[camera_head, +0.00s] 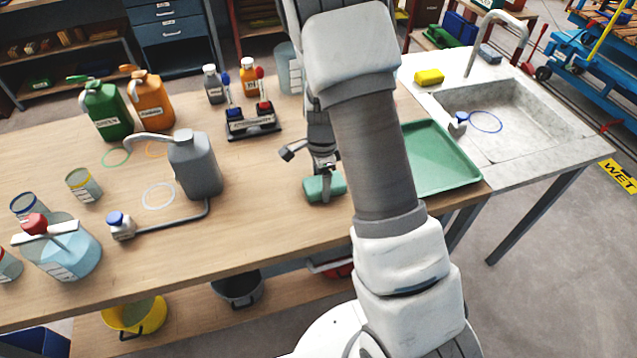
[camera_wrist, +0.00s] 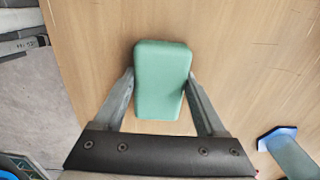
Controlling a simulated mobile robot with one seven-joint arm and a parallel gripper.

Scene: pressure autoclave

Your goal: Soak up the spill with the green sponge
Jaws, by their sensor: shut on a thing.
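The green sponge (camera_head: 312,190) is at the middle of the wooden table, left of my arm in the head view. It also fills the middle of the wrist view (camera_wrist: 160,75). My gripper (camera_head: 324,172) is shut on the sponge, one finger on each side of it, as the wrist view shows (camera_wrist: 160,92). The sponge is at or just above the tabletop; I cannot tell whether it touches. I cannot make out a spill on the visible wood; my arm hides part of the table.
A green tray (camera_head: 462,178) lies right of my arm, before a sink (camera_head: 535,125) with a yellow sponge (camera_head: 429,77) beside it. A grey jug (camera_head: 196,168), green jug (camera_head: 106,112), orange jug (camera_head: 152,103) and bottle rack (camera_head: 253,128) stand left.

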